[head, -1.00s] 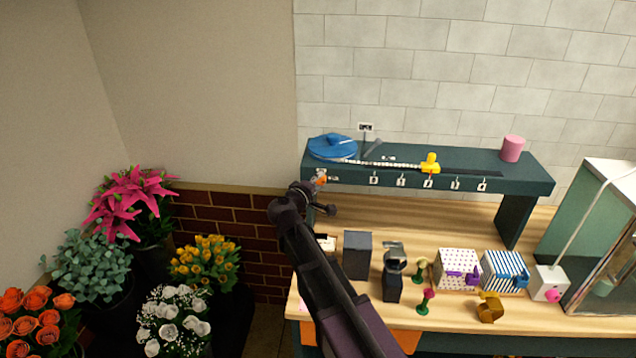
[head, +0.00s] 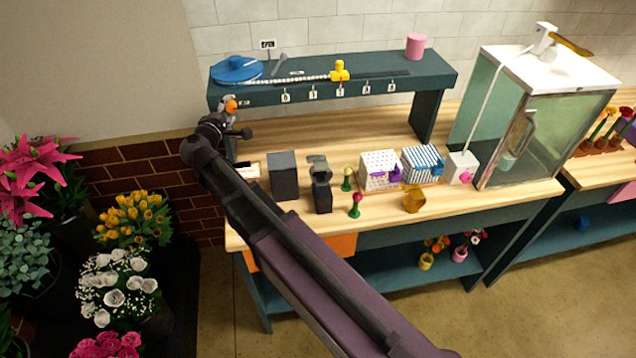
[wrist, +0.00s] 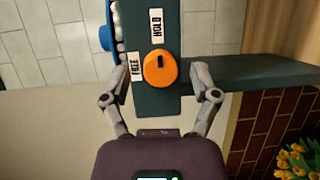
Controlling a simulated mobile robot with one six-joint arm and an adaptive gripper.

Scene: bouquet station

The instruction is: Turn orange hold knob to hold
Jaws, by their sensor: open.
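The orange hold knob (wrist: 160,68) is on the front face of the dark teal shelf, in the wrist view. A black mark shows on its face. A FREE label (wrist: 136,67) is beside it on the left and a HOLD label (wrist: 157,26) is above it in that view. My gripper (wrist: 162,94) is open, its two fingers on either side of the knob's near side, apart from it. In the head view the knob (head: 231,106) is a small orange spot at the shelf's left end, partly hidden by my gripper (head: 228,112).
The shelf (head: 300,92) carries a blue disc (head: 237,70), a white bead strand, a yellow slider (head: 340,70) and a pink cylinder (head: 416,45). Below, the wooden bench holds a dark box (head: 283,176) and patterned boxes. Flower buckets stand at the left; a glass cabinet (head: 545,120) is at right.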

